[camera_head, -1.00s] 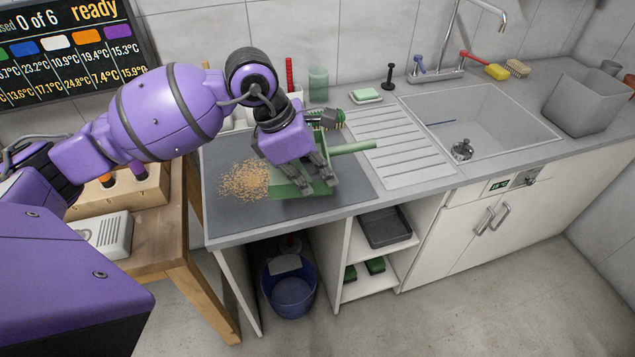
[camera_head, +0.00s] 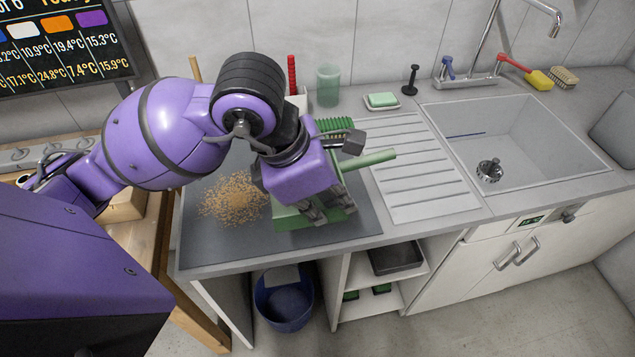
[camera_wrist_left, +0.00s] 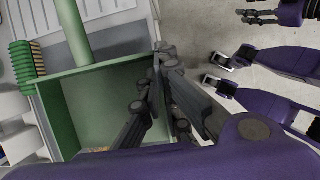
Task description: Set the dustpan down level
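The green dustpan (camera_head: 290,218) is over the dark mat on the counter, its handle (camera_head: 372,160) pointing right. It looks about level; I cannot tell whether its whole base touches the mat. My left gripper (camera_head: 328,212) is at its near right side, pointing down. In the left wrist view, the gripper (camera_wrist_left: 160,90) has its fingers close together on either side of the dustpan's side wall, the pan (camera_wrist_left: 105,105) open beside them. A few crumbs show at its lower edge. My right gripper (camera_wrist_left: 262,17) hangs far off above the floor, fingers apart, seemingly empty.
Crumbs (camera_head: 235,198) lie on the mat (camera_head: 345,235) left of the dustpan. A green brush (camera_head: 335,125) lies behind it. The ribbed drainboard (camera_head: 420,170) and sink (camera_head: 515,140) are to the right. The counter's front edge is close.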

